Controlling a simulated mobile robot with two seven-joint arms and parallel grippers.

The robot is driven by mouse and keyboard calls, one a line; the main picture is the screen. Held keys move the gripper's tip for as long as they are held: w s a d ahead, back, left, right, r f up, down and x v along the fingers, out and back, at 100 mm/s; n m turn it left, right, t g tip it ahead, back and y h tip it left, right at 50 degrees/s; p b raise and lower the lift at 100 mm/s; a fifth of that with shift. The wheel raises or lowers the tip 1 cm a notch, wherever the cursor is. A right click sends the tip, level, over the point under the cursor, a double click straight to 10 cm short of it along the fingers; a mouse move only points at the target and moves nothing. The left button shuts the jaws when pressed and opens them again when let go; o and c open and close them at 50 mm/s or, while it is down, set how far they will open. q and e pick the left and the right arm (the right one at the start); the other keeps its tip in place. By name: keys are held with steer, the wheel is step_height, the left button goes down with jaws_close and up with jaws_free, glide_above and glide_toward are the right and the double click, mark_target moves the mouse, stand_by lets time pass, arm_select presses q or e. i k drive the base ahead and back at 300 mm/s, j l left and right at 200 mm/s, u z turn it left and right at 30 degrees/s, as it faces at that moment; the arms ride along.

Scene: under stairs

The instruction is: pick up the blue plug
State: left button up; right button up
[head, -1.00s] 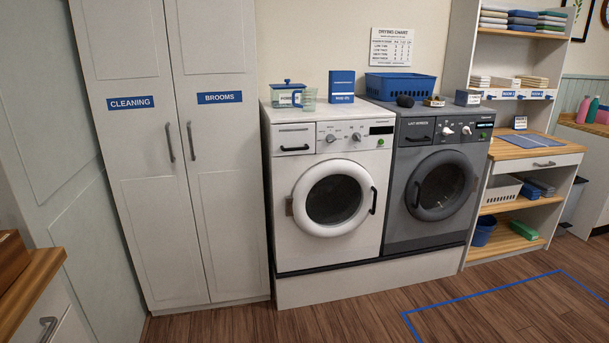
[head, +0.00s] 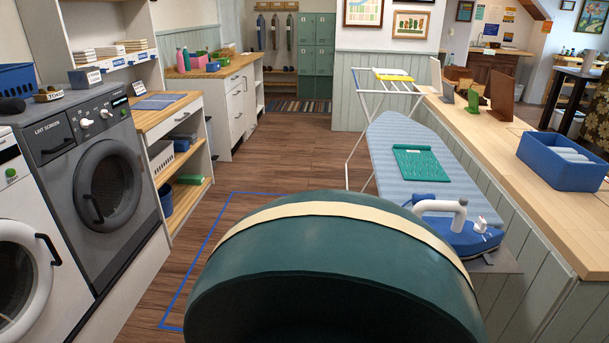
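I cannot make out a blue plug anywhere in the head view. Neither of my grippers is in view. A blue iron with a white handle (head: 462,232) rests at the near end of the ironing board (head: 392,147). A green folded cloth (head: 421,165) lies farther up the board.
A large dark green rounded form with a cream band (head: 330,270) fills the bottom middle; I cannot tell what it is. The grey machine (head: 72,140) stands left, a wooden counter (head: 540,210) with a blue bin (head: 535,160) right. Floor (head: 285,150) between is clear.

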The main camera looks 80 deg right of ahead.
mark_target(416, 197)
steer(key=z, duration=1.8)
